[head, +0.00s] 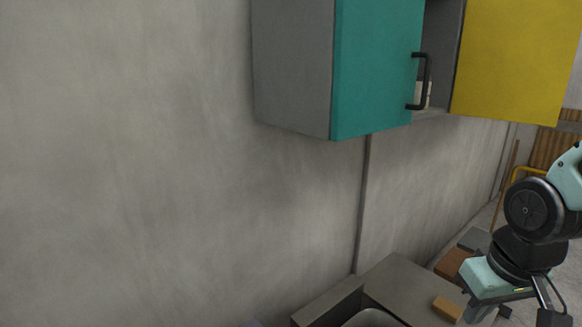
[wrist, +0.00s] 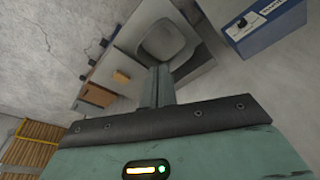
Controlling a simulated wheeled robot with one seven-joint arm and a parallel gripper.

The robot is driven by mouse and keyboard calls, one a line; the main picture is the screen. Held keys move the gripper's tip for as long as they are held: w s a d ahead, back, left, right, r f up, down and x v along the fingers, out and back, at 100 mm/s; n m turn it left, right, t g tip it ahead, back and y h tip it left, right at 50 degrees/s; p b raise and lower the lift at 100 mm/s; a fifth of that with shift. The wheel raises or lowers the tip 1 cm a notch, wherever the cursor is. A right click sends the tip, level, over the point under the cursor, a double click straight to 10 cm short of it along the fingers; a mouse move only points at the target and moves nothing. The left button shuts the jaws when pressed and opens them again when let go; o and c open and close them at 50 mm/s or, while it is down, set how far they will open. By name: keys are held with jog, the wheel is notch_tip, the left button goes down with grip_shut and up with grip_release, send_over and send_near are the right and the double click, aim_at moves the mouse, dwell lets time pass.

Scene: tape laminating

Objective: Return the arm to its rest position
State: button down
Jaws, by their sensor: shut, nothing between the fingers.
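My gripper (head: 481,312) is at the lower right of the head view, pointing down in front of the counter. In the wrist view its two dark fingers (wrist: 161,70) are together, with nothing between them. The arm links show bent at the right edge of the head view, partly cut off by the frame. The wrist view looks past the fingers toward a counter with a grey sink basin (wrist: 168,47).
A wall cabinet has a teal door (head: 375,65) and an open yellow door (head: 515,60). The counter (head: 400,280) holds a wooden block (head: 447,309). A blue box (wrist: 268,28) stands at the wrist view's upper right. The left wall is bare.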

jog(key=s+a+f+n+g+b, duration=0.2)
jog(key=s+a+f+n+b, duration=0.4)
jog(key=s+a+f+b, duration=0.5)
jog(key=s+a+b, duration=0.1)
jog(key=a, duration=0.2)
jog(key=shift+s+a+f+n, duration=0.15)
jog(key=shift+a+f+n, duration=0.1)
jog(key=shift+f+n, duration=0.05)
jog(key=shift+d, duration=0.1)
